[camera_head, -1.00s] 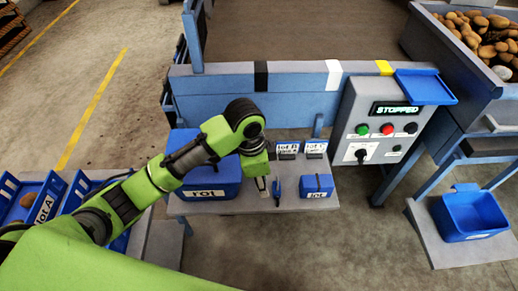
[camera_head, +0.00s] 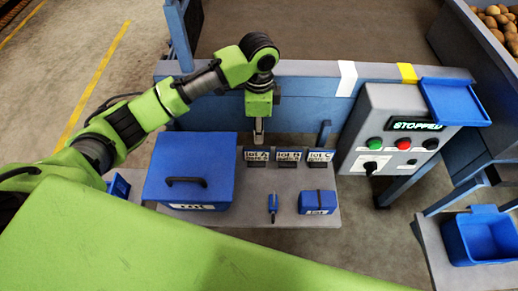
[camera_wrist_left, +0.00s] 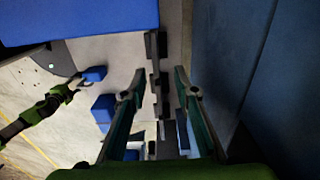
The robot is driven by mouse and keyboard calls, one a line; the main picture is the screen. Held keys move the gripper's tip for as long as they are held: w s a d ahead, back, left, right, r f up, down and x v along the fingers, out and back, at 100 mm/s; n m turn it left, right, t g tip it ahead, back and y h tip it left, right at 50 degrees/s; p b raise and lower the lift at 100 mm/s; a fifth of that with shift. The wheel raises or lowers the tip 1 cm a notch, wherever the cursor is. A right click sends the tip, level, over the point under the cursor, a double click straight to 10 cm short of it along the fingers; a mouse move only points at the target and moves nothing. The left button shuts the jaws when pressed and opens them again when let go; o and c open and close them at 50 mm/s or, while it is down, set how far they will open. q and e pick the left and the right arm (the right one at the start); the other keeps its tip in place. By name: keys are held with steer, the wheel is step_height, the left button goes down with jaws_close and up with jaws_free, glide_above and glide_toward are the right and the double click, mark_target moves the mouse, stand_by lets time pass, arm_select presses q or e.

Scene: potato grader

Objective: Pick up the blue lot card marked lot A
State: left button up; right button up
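The lot A card (camera_head: 257,157) stands upright in a dark holder, leftmost of three cards at the back of the grey shelf (camera_head: 246,213). Its label is white with dark letters; little blue shows on it. My left gripper (camera_head: 258,136) points down just above and behind this card. In the left wrist view it (camera_wrist_left: 158,72) is open, its fingers on either side of the row of dark holders (camera_wrist_left: 155,83). Nothing is clearly held between them.
Cards lot B (camera_head: 288,157) and lot C (camera_head: 320,157) stand close to the right. A big blue box (camera_head: 188,165) is on the left. A small blue tool (camera_head: 272,206) and blue case (camera_head: 318,201) lie in front. The blue machine wall (camera_head: 220,105) rises behind.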

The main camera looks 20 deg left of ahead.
arm_select(q)
glide_above(257, 160)
steer(key=w, duration=0.1)
step_height(257, 160, down, 6)
steer(key=shift+r, duration=0.1)
steer(key=shift+f, duration=0.25)
steer(key=f, duration=0.4)
steer(key=shift+s+a+f, duration=0.1)
steer(key=shift+s+a, duration=0.05)
steer(key=shift+s, duration=0.15)
steer(key=shift+f, duration=0.55)
arm_select(e)
steer(key=shift+s+a, duration=0.2)
steer(key=shift+s, duration=0.75)
steer(key=shift+s, duration=0.2)
arm_select(q)
steer(key=shift+f+p, duration=0.2)
steer(key=shift+p, duration=0.1)
arm_select(e)
steer(key=shift+r, duration=0.25)
steer(key=shift+d, duration=0.1)
arm_select(q)
jaws_close()
arm_select(e)
steer(key=shift+d, duration=0.1)
